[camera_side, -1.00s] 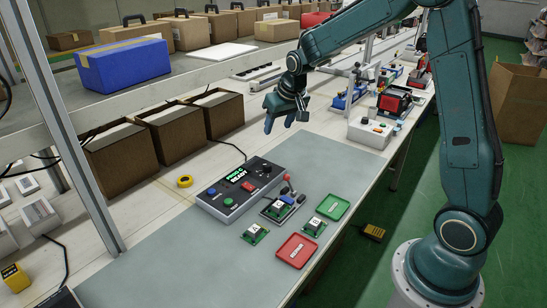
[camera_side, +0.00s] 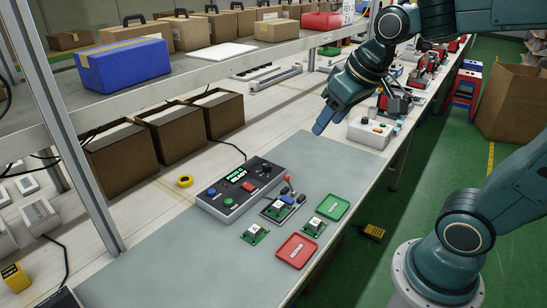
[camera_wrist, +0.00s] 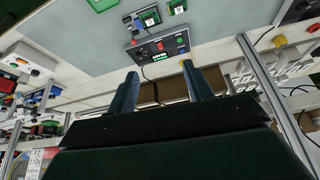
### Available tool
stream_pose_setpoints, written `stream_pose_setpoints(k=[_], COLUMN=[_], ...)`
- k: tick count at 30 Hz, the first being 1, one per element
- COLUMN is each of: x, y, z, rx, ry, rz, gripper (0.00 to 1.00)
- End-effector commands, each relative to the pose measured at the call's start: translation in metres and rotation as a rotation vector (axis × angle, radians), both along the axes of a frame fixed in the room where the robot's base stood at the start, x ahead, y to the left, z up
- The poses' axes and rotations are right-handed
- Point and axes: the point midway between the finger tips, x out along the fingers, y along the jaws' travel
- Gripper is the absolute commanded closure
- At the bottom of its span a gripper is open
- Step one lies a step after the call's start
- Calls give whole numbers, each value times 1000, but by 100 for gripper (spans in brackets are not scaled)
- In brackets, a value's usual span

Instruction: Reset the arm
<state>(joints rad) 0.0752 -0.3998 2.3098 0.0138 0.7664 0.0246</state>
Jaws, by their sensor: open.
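My gripper (camera_side: 324,121) is raised above the back part of the grey work mat (camera_side: 120,283), clear of everything on it. In the wrist view my gripper (camera_wrist: 160,85) shows two fingers set well apart with nothing between them. The test box (camera_side: 240,188), with a lit green display, stands on the mat; it also shows in the wrist view (camera_wrist: 160,46). Several small boards with black parts, such as the one marked A (camera_side: 255,232), lie beside it. A green tray (camera_side: 332,207) and a red tray (camera_side: 296,250) lie to the right, both without boards.
Brown boxes (camera_side: 180,138) line the bench's back side under a shelf with a blue box (camera_side: 124,66). A white device (camera_side: 370,132) stands right of my gripper. The mat's front left is clear.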

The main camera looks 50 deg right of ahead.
Motion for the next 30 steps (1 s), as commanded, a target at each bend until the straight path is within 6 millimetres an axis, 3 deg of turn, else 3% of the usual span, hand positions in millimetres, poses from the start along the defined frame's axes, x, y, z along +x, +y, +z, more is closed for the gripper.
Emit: stream_pose_setpoints(k=[9, 15, 30], x=[-67, -92, -99], y=[18, 23, 24], z=[-1, -7, -9], rx=[-4, -7, -8], ry=[-22, -26, -26], rz=[73, 102, 110], gripper=[49, 49, 49])
